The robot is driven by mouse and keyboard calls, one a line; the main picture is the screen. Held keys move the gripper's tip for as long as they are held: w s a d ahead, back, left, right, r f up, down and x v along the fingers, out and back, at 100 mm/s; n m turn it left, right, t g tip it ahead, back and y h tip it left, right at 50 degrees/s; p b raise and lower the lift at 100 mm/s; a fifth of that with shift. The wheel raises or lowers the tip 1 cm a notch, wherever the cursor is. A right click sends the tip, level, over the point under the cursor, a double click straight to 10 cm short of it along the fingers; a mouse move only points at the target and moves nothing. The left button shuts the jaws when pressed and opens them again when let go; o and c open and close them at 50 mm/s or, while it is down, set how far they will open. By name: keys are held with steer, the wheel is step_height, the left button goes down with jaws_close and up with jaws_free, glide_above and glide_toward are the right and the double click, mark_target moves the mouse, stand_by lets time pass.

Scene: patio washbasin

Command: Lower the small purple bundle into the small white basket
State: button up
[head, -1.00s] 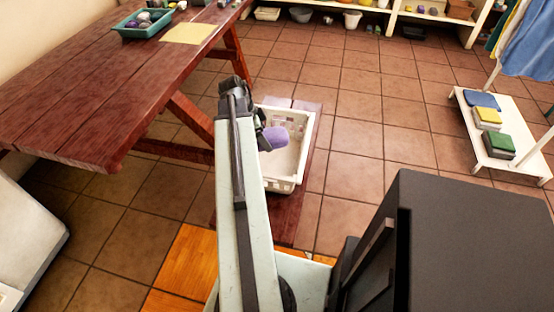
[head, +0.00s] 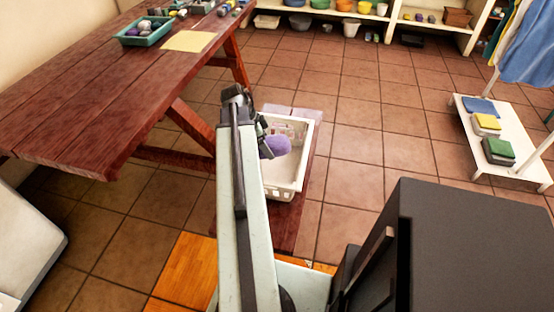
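The small purple bundle (head: 275,146) shows beside the end of my arm, over the left part of the basket. The small white basket (head: 292,188) sits on the low dark red bench, and its visible floor is bare. My gripper (head: 263,140) is partly hidden behind my own arm; the bundle is at its fingers and seems held there. I cannot tell the exact height of the bundle above the basket floor. The left side of the basket is hidden by my arm.
A red wooden table (head: 110,85) stands at the left with a teal tray (head: 146,38) and a yellow sheet (head: 188,41). The low bench (head: 287,232) bears the basket. A white rack (head: 505,150) with folded cloths stands at the right. The tiled floor between is clear.

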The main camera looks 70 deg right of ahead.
steer(key=b, duration=1.4)
glide_above(267, 175)
steer(key=s+a, duration=0.2)
steer(key=a, duration=0.2)
steer(key=shift+w+d+f, duration=0.1)
steer(key=shift+w+f, duration=0.05)
steer(key=shift+f, duration=3.35)
steer(key=shift+w+f, duration=0.1)
steer(key=shift+f, duration=3.35)
steer(key=shift+f+b, duration=1.9)
steer(key=shift+f, duration=0.05)
steer(key=o, duration=1.6)
steer(key=shift+c, duration=0.2)
steer(key=p+v, duration=0.7)
steer(key=v, duration=0.1)
